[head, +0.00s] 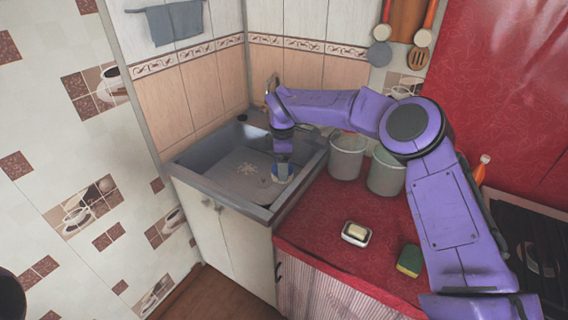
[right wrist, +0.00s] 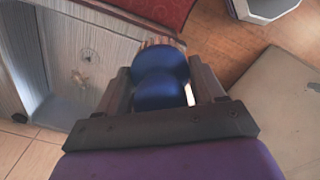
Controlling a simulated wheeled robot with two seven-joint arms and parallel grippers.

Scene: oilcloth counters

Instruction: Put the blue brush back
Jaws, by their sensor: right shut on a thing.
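The blue brush (right wrist: 160,75) is between the two fingers of my right gripper (right wrist: 162,85) in the right wrist view, with light brown bristles at its far end. In the head view, my right gripper (head: 283,158) points down over the right side of the grey sink (head: 205,150). The brush shows there as a small patch of blue (head: 280,169) under the fingers, with pale bristles below. I cannot tell whether the bristles touch the sink. My left gripper is not in view.
Two grey canisters (head: 346,160) (head: 384,176) stand on the red counter right of the sink, close to my right arm. A soap dish (head: 356,234) and a green and yellow sponge (head: 409,261) lie in front. A stove (head: 530,240) is at the far right. Utensils hang on the back wall.

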